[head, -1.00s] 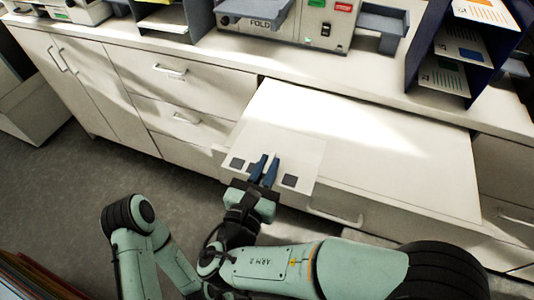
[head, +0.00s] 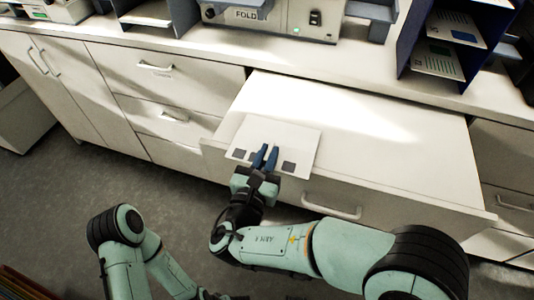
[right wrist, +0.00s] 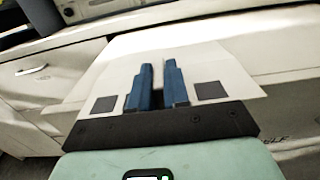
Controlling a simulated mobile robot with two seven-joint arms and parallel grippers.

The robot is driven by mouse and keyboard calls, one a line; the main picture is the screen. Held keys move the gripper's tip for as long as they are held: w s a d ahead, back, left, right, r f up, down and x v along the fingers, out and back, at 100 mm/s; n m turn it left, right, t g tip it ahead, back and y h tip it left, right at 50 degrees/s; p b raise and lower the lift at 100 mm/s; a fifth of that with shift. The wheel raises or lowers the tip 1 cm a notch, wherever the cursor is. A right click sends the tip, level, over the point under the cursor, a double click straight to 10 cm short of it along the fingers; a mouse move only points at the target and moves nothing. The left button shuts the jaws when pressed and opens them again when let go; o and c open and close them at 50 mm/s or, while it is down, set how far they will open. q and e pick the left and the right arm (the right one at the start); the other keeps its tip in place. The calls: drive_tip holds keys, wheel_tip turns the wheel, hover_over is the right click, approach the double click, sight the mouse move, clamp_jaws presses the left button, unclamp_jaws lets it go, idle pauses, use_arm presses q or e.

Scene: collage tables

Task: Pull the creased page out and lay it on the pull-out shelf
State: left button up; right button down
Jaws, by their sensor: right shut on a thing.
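A white page (head: 296,140) with dark squares along its near edge is at the front left part of the pull-out shelf (head: 400,155). My right gripper (head: 265,156) is shut on the page's near edge, with its blue fingers over the paper. The page also shows in the right wrist view (right wrist: 200,68), spread out ahead of the fingers (right wrist: 158,85). It overlaps the shelf's front left corner; I cannot tell whether it touches the surface. No crease shows clearly. My left gripper is not in view; only part of my left arm shows at the lower left.
The folding machine (head: 290,20) stands on the counter behind the shelf. A dark blue sorter (head: 450,40) with sheets stands at the back right. The shelf's middle and right are clear. Drawers with handles (head: 155,67) are at the left.

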drive_tip(key=shift+f, duration=0.1)
drive_tip(key=c, duration=1)
unclamp_jaws()
drive_tip(key=shift+c, duration=0.2)
drive_tip(key=v, duration=1.3)
drive_tip(key=shift+s, duration=0.2)
